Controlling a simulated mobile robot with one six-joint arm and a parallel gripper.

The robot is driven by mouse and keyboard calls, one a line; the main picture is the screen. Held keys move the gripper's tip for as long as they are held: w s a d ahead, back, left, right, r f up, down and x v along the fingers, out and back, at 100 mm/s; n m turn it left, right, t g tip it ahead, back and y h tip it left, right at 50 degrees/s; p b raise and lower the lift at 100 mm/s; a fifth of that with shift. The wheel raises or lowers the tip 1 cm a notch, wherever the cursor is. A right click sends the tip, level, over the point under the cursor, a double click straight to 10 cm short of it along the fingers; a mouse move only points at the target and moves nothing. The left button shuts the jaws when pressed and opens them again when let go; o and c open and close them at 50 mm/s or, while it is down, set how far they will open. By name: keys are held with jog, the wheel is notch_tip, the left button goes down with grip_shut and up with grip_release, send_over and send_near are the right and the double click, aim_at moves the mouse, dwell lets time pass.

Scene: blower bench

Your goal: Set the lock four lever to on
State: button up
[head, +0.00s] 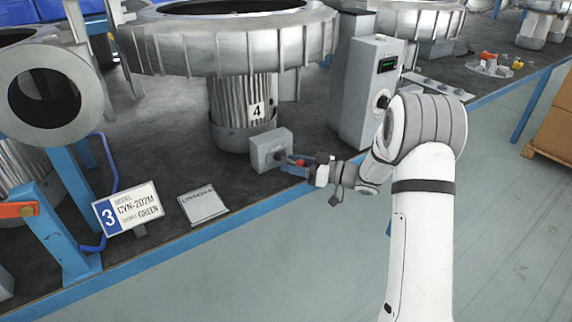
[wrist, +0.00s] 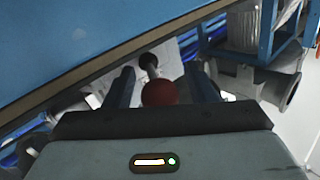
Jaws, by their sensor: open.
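The lock four unit is a small grey box (head: 268,147) on the bench, in front of the ribbed motor marked 4 (head: 257,111). Its lever runs from a dark pivot on the box face toward my gripper (head: 294,166). In the wrist view the lever's red knob (wrist: 160,92) sits between the two fingers of my gripper (wrist: 160,84), with gaps at both sides. My gripper is open around the knob and not closed on it. The box face (wrist: 168,60) shows behind the knob. I cannot read any on or off marking.
A tall grey control box (head: 362,92) with a green display stands right of the lock, close to my arm. A white card (head: 203,205) and a model sign marked 3 (head: 128,211) are left, near the blue bench edge (head: 215,235). A large blower ring overhangs behind.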

jog(key=v, duration=0.7)
jog(key=shift+s+d+p, duration=0.15)
jog(key=shift+d+p, duration=0.25)
jog(key=shift+p, duration=0.05)
